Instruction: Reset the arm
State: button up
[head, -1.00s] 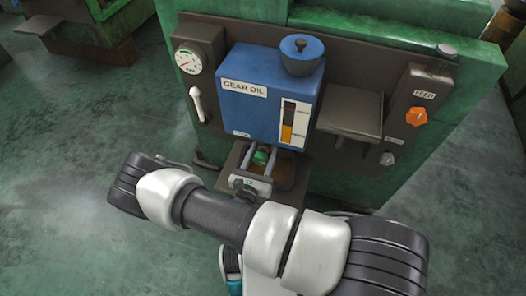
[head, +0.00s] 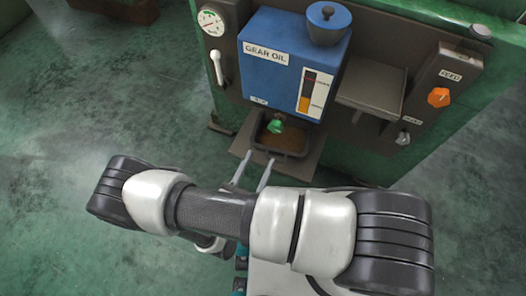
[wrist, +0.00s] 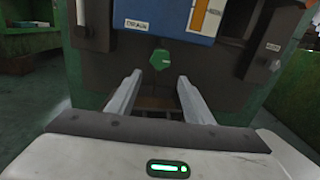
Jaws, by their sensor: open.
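My gripper (head: 252,172) is open and empty in the head view, its two pale fingers pointing at the drip tray under the blue gear oil tank. In the wrist view my gripper (wrist: 158,84) has its fingers spread wide, with nothing between them. A green drain knob (head: 275,126) sits below the tank, beyond the fingertips; it also shows in the wrist view (wrist: 161,59). The fingers look apart from the knob. My arm crosses the lower part of the head view and hides part of the floor.
A gauge (head: 211,22) and white lever (head: 216,67) are at left. A shelf (head: 371,88) and orange feed knob (head: 439,97) are at right. Green floor lies open at left.

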jog(key=shift+s, duration=0.15)
dwell(0.4)
jog(key=w+d+r+m+g+h, duration=0.25)
jog(key=r+m+g, duration=0.25)
jog(key=r+m, duration=0.25)
jog(key=w+d+r+m+g+h, duration=0.2)
jog(key=d+r+m+g+h, duration=0.15)
jog(key=r+m+g, duration=0.35)
jog(key=s+d+r+m+g+y, duration=0.2)
jog(key=d+r+m+g+y, duration=0.25)
jog(key=r, duration=0.45)
jog(key=s+d+r+m+g+y, duration=0.1)
jog(key=s+d+r+m+y, duration=0.15)
jog(key=d+r+m, duration=0.4)
notch_tip(320, 180, up, 31)
jog(key=s+m+t+y+p, duration=0.2)
jog(key=m+t+y+p, duration=0.3)
jog(key=p, duration=1.3)
jog(key=shift+s+d+f+m+t, duration=0.25)
jog(key=shift+m+t, duration=0.3)
jog(key=shift+m, duration=0.4)
